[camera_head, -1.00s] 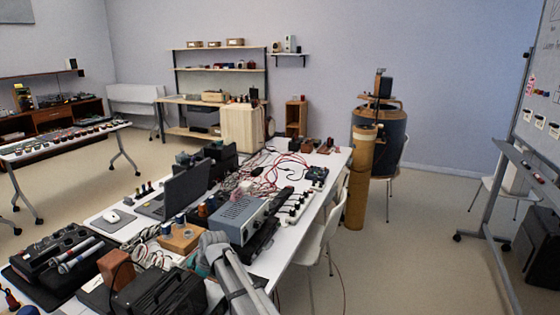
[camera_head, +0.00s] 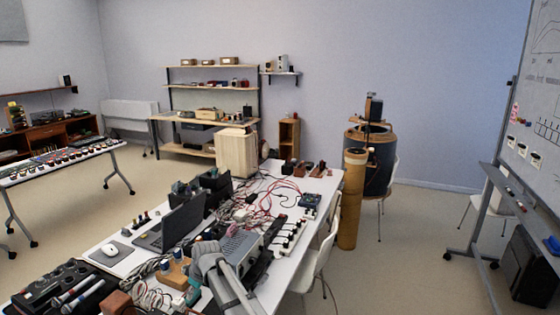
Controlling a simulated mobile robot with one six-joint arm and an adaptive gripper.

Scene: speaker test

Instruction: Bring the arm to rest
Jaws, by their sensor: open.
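In the head view, a grey link of my arm (camera_head: 222,283) rises from the bottom edge in front of the long white worktable (camera_head: 290,258). Its rounded upper end overlaps the front left of a grey instrument box (camera_head: 242,245). I cannot tell whether it touches anything on the table. My gripper and its fingers are not visible.
The table is crowded: laptop (camera_head: 177,226), mouse (camera_head: 110,249), mixer with microphones (camera_head: 65,285), tangled cables and a wooden cabinet (camera_head: 234,154). A white chair (camera_head: 318,262) and brown tube (camera_head: 350,205) stand on its right. A whiteboard (camera_head: 530,125) is at right; floor between is open.

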